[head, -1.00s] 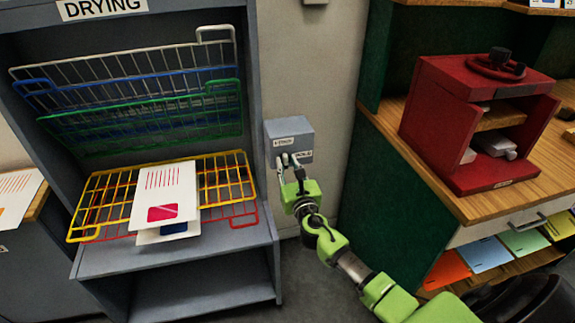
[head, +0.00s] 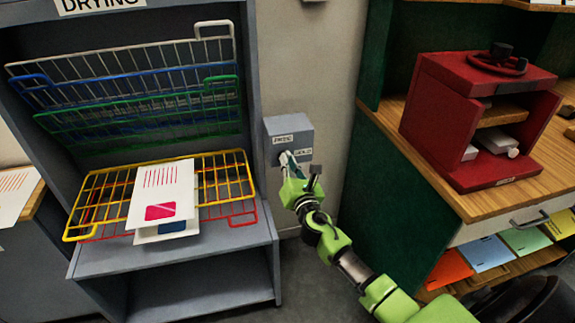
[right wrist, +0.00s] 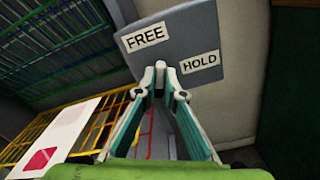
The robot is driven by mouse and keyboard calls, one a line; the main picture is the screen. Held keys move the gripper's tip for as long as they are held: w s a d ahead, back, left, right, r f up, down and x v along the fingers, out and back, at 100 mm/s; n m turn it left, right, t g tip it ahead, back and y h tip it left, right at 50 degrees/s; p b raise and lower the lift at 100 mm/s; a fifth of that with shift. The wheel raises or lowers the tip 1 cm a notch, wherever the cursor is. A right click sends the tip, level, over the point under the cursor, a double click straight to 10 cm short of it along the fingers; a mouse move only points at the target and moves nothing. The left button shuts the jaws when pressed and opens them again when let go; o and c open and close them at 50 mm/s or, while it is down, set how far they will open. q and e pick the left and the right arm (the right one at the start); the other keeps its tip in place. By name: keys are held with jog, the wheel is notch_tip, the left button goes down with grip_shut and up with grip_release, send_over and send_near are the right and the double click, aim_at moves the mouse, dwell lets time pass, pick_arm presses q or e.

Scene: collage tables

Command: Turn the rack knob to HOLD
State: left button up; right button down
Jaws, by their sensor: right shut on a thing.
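The grey rack control box (head: 296,127) is on the wall to the right of the drying rack. Its FREE label (right wrist: 145,37) is at the upper left and its HOLD label (right wrist: 200,62) at the lower right in the right wrist view. My right gripper (head: 287,158) is at the box's front face, its fingertips shut on the knob, just below and between the labels. The fingers (right wrist: 165,78) hide the knob almost wholly, so its exact pointing cannot be told. My left gripper is not in view.
The drying rack (head: 262,235) stands left, with raised wire shelves (head: 130,95) and a lowered yellow shelf (head: 238,180) bearing printed sheets (head: 160,190). A green cabinet (head: 375,190) with a red press (head: 450,120) on its wooden top stands right of my arm.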

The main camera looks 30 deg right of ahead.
jog(key=m+b, duration=0.1)
jog(key=m, duration=0.3)
jog(key=m+b, duration=0.1)
jog(key=m, duration=0.3)
jog(key=f+m+b, duration=0.1)
jog(key=m, duration=0.4)
jog(key=shift+s+d, duration=0.1)
jog(key=shift+d, duration=0.2)
jog(key=shift+m, duration=0.3)
jog(key=c, duration=2.1)
grip_release()
jog(key=shift+c, duration=0.2)
jog(key=v, duration=1.2)
